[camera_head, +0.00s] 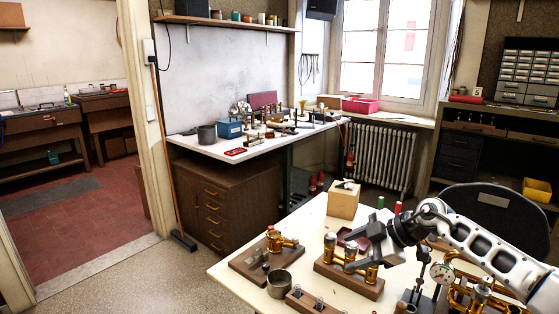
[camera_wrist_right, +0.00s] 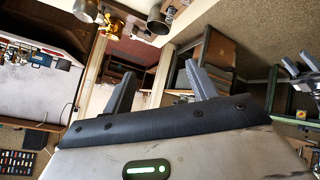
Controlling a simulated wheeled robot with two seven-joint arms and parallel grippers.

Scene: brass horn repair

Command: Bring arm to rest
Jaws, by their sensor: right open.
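My right gripper (camera_head: 350,240) comes in from the right over the white bench (camera_head: 236,273). It is open, and I see nothing between its fingers. It hangs just above or beside a wooden block with brass valve parts (camera_head: 347,278); I cannot tell whether they touch. In the right wrist view its two dark fingers (camera_wrist_right: 162,70) stand apart with empty space between them. My left gripper does not show in the head view. A grey jointed shape (camera_wrist_right: 303,72) at the right edge of the wrist view may be it, but its jaws are unclear.
On the bench are a second wooden block with brass parts (camera_head: 268,258), a metal cup (camera_head: 280,284), a light wooden box (camera_head: 344,203) and a dial gauge (camera_head: 442,273). A dark chair back (camera_head: 497,207) stands behind my right arm. The bench's near left corner is clear.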

